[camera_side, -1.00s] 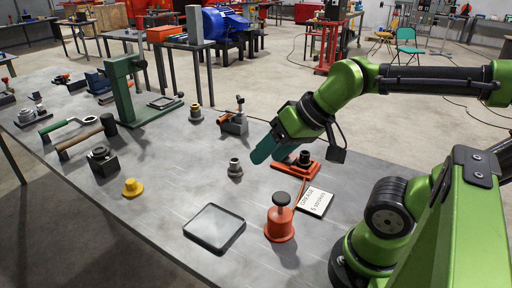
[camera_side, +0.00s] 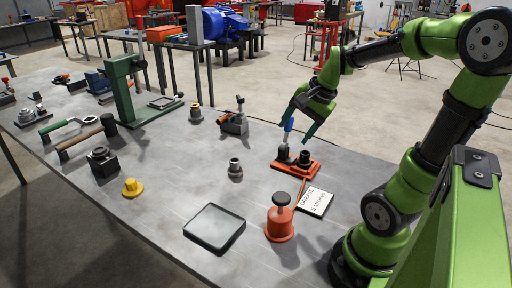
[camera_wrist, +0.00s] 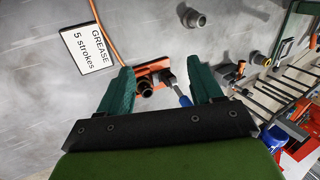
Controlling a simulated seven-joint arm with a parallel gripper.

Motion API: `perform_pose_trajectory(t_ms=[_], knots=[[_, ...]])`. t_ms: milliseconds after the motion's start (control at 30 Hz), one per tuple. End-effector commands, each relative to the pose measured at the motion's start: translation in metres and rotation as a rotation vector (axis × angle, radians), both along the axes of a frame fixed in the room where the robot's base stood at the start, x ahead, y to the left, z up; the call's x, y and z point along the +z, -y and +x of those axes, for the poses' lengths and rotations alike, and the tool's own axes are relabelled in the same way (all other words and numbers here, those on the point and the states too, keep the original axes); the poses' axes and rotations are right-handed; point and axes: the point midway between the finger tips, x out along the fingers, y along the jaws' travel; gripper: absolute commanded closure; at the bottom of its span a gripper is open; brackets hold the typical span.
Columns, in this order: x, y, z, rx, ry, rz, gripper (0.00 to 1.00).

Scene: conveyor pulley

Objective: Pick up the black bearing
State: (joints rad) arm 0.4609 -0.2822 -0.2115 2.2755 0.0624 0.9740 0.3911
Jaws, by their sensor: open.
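A dark, ring-like black bearing (camera_side: 304,158) stands on the right part of an orange base (camera_side: 314,167). It also shows in the wrist view (camera_wrist: 146,88), close to the left finger. A second black piece (camera_side: 283,153) with a blue-handled tool (camera_side: 288,125) rising from it stands on the same base's left part. My gripper (camera_side: 299,127) is above the base, pointing down, with its teal fingers apart. In the wrist view my gripper (camera_wrist: 166,76) has the base and the blue handle between its fingers, and nothing is gripped.
A card reading "GREASE 5 strokes" (camera_side: 314,201) lies in front of the base. A red pot with a black knob (camera_side: 280,222) and a grey tray (camera_side: 214,229) are nearer. A grey fitting (camera_side: 235,168) stands left of the base. A green press (camera_side: 122,90) is farther left.

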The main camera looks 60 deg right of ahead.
Motion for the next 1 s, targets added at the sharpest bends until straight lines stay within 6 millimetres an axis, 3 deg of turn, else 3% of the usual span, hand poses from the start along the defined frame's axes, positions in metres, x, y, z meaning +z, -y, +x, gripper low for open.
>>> perform_pose_trajectory(t_ms=[33,100,200,300,400,567,667,1000], knots=[[-0.009,0.039,-0.008,-0.248,-0.037,0.100,0.35],[-0.019,0.082,-0.021,-0.582,-0.065,0.235,0.35],[-0.027,0.125,-0.039,-0.978,-0.082,0.390,0.35],[-0.027,0.147,-0.046,-1.250,-0.076,0.507,0.35],[-0.020,0.151,-0.043,-1.396,-0.062,0.584,0.35],[-0.022,0.148,-0.041,-1.493,-0.065,0.640,0.35],[-0.034,0.148,-0.036,-1.500,-0.069,0.643,0.35],[-0.102,0.147,-0.009,-1.496,-0.071,0.641,0.35]])
